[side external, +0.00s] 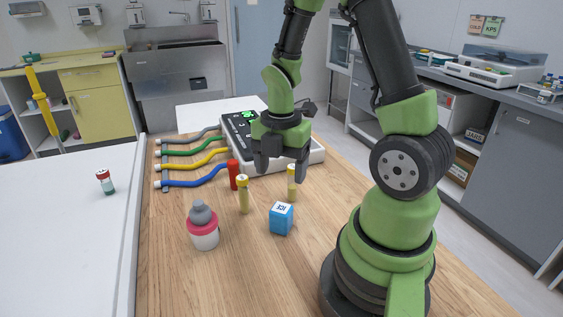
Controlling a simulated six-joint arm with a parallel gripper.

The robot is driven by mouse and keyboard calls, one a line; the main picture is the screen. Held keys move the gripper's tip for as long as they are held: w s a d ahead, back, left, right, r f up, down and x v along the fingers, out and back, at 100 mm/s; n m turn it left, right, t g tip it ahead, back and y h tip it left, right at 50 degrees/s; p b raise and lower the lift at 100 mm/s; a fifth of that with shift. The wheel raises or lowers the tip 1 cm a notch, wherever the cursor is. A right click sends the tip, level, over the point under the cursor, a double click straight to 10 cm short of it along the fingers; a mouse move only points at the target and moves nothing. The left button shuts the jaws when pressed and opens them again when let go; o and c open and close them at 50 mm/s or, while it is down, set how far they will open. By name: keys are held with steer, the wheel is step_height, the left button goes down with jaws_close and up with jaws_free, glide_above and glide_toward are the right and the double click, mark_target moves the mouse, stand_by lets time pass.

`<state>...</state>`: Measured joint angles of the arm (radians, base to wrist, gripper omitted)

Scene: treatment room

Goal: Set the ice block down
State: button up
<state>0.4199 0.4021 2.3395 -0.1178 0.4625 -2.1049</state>
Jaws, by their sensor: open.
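The ice block (281,219) is a small blue cube with a white top marked ICE. It rests on the wooden table (330,265), in front of my arm's base. My gripper (279,176) points down above and behind the block in the picture, with its dark fingers apart. I see nothing between the fingers. The block is clear of the gripper and no part of it looks covered.
A pink-and-white bottle (203,228) stands to the left. Coloured cables (195,160) run to a device (240,128) behind. The front table area is clear.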

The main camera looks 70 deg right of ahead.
steer(key=s+a+r+m+t+y, duration=0.1)
steer(key=s+a+r+m+t, duration=0.2)
steer(key=a+r+m, duration=0.3)
steer(key=s+a+r+m+t+y, duration=0.1)
steer(key=s+a+r+m+t, duration=0.2)
steer(key=a+r+m, duration=0.3)
step_height(320, 180, up, 6)
steer(key=m+t, duration=0.1)
steer(key=m, duration=0.9)
steer(key=shift+f, duration=0.2)
